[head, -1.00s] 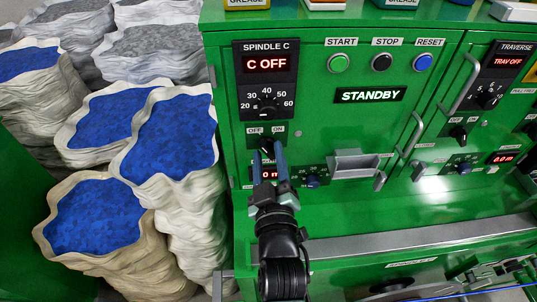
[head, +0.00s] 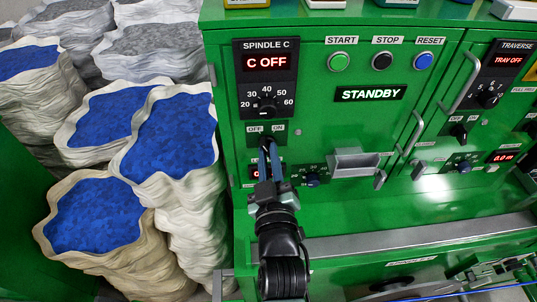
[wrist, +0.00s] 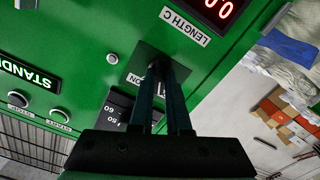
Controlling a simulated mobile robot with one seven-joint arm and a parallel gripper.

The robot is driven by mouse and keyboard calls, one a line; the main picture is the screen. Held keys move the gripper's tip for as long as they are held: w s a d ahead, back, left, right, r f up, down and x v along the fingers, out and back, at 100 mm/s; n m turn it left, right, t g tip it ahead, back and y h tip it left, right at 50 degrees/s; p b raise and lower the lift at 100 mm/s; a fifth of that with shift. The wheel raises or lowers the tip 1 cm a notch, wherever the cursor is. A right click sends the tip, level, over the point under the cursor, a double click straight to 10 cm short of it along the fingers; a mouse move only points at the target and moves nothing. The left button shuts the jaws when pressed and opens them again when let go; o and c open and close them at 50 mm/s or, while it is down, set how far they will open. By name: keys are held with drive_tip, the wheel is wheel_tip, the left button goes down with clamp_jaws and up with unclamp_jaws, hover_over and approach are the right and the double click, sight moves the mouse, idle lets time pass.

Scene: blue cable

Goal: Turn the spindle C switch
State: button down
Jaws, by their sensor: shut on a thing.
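The spindle C switch is a small dark knob below the OFF and ON labels (head: 266,129) on the green panel. It is mostly hidden behind my fingertips, so its angle cannot be told. My gripper (head: 267,147) reaches up to it, with both blue-grey fingers close together and shut on the knob. In the wrist view, the fingertips (wrist: 161,68) meet at the dark switch plate (wrist: 148,54), beside the ON label. The red spindle C display (head: 267,63) reads C OFF.
A numbered dial (head: 266,103) sits just above the switch. A silver handle (head: 355,163) juts out to the right. Sacks of blue pellets (head: 95,215) stand at left.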

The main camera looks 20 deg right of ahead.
drive_tip(key=m, duration=0.6)
drive_tip(key=shift+p, duration=0.3)
drive_tip(key=m+p, duration=0.1)
drive_tip(key=m, duration=0.3)
drive_tip(key=shift+m, duration=0.4)
drive_tip(key=c, duration=0.9)
unclamp_jaws()
